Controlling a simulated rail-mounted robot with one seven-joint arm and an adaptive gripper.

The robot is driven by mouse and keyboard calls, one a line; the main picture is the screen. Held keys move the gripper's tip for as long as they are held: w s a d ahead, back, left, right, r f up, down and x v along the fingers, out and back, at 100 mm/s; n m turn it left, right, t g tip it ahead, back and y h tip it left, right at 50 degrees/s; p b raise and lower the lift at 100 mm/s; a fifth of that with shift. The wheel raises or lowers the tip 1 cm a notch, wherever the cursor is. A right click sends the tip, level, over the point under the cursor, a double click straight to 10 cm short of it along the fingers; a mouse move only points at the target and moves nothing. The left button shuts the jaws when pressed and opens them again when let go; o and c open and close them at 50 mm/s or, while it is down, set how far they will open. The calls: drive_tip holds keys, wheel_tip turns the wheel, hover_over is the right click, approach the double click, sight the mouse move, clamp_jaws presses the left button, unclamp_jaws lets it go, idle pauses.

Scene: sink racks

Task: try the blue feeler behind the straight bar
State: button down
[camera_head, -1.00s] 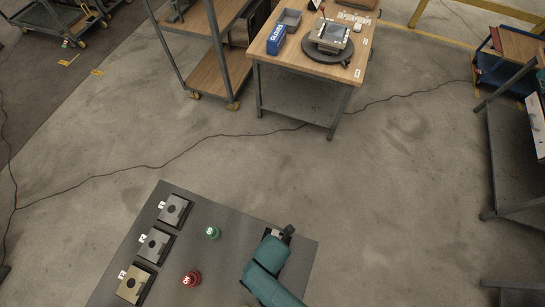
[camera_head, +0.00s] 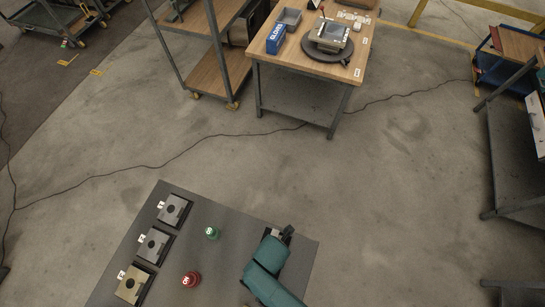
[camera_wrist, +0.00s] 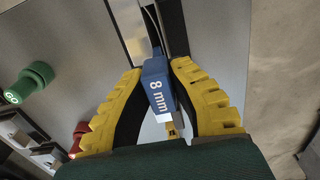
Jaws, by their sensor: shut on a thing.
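My gripper (camera_wrist: 158,74) has two yellow ribbed fingers, closed on the blue feeler (camera_wrist: 158,92) marked "8 mm" in the wrist view. The feeler's far end points toward a shiny pale strip (camera_wrist: 134,30) and a dark strip (camera_wrist: 172,24) at the top of the view. I cannot tell which of these is the straight bar, nor whether the feeler is behind or touching it. In the head view my gripper (camera_head: 286,234) is mostly hidden by my teal arm at the grey board's right side, and the feeler cannot be made out.
The green knob also shows in the wrist view (camera_wrist: 30,82).

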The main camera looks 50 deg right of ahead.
drive_tip(key=shift+f+b, duration=0.4)
drive_tip(key=shift+f, duration=0.55)
drive_tip(key=shift+r, duration=0.15)
idle(0.6)
drive_tip(key=shift+r+p, duration=2.45)
drive_tip(key=shift+p, duration=0.2)
drive_tip(key=shift+r, duration=1.3)
